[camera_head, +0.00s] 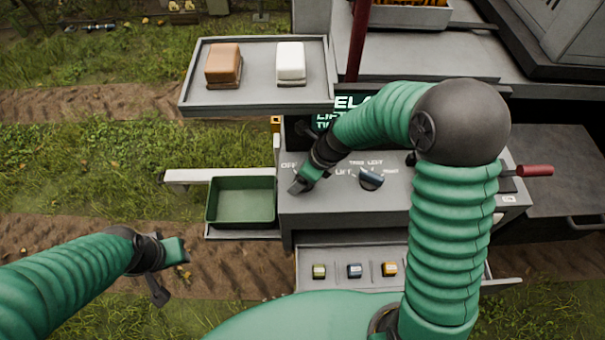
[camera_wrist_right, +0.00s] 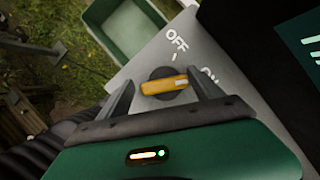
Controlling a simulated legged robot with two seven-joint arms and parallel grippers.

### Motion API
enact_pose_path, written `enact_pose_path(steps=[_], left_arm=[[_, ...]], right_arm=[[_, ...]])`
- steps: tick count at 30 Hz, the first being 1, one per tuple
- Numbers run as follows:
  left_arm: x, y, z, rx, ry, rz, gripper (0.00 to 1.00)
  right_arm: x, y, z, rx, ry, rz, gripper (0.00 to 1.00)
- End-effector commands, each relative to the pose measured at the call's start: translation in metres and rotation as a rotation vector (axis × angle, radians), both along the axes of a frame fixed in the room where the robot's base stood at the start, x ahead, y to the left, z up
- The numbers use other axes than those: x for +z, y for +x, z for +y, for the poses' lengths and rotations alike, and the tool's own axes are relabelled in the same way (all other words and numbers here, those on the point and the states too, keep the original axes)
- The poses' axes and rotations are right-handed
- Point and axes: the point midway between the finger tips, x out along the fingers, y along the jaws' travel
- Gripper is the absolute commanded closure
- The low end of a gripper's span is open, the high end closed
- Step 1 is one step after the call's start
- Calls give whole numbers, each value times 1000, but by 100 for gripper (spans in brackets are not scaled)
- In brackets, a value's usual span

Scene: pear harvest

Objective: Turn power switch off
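The power switch is a dark round knob with a yellow-orange handle (camera_wrist_right: 165,86) on a grey panel in the right wrist view. Its handle lies crosswise, its paler end towards the partly hidden ON label (camera_wrist_right: 210,76). The OFF label (camera_wrist_right: 177,39) is above it. My right gripper (camera_wrist_right: 163,92) is open, with one finger on each side of the handle; a gap shows at the left, and contact at the right is unclear. In the head view my right gripper (camera_head: 299,186) hides the switch. My left gripper (camera_head: 172,272) is open and empty at lower left.
A tray (camera_head: 255,96) with brown and white blocks is behind. A lower shelf (camera_head: 335,252) holds small coloured blocks. A red-handled lever (camera_head: 535,170) is at right.

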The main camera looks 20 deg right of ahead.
Motion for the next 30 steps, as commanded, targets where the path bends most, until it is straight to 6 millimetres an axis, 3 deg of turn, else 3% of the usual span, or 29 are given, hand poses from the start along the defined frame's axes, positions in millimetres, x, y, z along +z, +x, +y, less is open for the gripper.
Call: enact_pose_path(steps=[2, 10, 30], left_arm=[[0, 0, 0, 0, 0, 0, 64], [0, 0, 0, -1, 0, 0, 64], [5, 0, 0, 0, 0, 0, 64]], right_arm=[[0, 0, 0, 1, 2, 2, 39], [-1, -1, -2, -1, 1, 6, 74], [-1, -2, -3, 87, 1, 9, 75]])
